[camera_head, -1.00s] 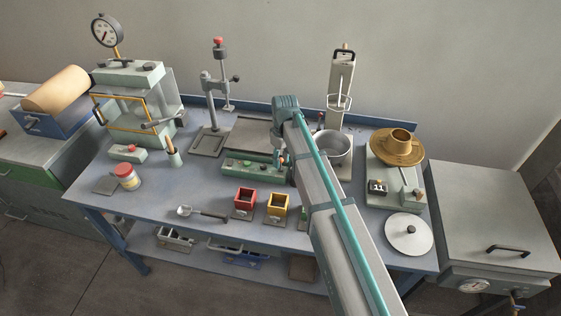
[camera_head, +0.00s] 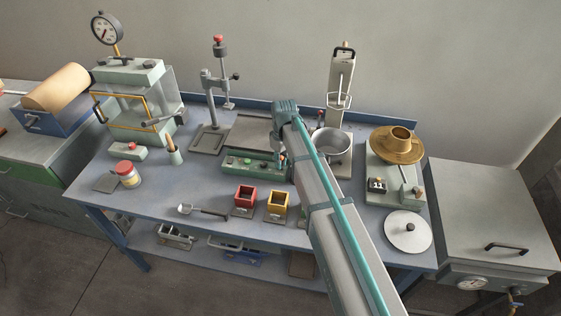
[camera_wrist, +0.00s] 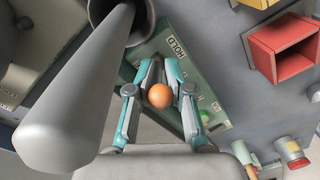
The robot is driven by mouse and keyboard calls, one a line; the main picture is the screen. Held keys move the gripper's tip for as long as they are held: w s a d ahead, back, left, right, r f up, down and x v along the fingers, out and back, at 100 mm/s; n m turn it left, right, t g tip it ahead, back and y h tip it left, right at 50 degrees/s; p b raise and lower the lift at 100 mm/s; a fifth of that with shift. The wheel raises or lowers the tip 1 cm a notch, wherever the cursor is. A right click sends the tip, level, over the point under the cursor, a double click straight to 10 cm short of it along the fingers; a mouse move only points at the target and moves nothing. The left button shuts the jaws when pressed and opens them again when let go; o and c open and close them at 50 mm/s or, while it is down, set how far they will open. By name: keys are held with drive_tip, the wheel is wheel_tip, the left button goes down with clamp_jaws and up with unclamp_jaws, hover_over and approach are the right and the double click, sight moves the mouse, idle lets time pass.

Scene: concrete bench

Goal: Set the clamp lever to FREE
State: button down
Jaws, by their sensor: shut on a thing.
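The clamp lever's orange ball knob (camera_wrist: 159,96) sits between the two fingers of my gripper (camera_wrist: 160,78) in the wrist view. The fingers are closed on it from both sides. Behind it is a green panel (camera_wrist: 150,48) with the word HOLD near its upper end. I cannot read a FREE mark, and the lever's shaft is hidden. In the head view my gripper (camera_head: 281,157) is at the right end of the low green control box (camera_head: 242,162), partly hidden by my arm.
The metal pot (camera_head: 332,144) stands close to the right of my wrist. A thick grey cylinder (camera_wrist: 75,95) crosses the wrist view's left side. The red bin (camera_head: 245,200) and yellow bin (camera_head: 277,207) stand in front of the control box.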

drive_tip(key=shift+w+r, duration=0.1)
drive_tip(key=shift+w+r+g+p, duration=0.1)
drive_tip(key=shift+w+g+p, duration=0.4)
drive_tip(key=shift+g+p, duration=0.2)
drive_tip(key=shift+w+g, duration=0.1)
drive_tip(key=shift+g, duration=0.3)
drive_tip(key=shift+f+g+p, duration=0.2)
drive_tip(key=shift+g+p, duration=0.1)
drive_tip(key=shift+g, duration=0.1)
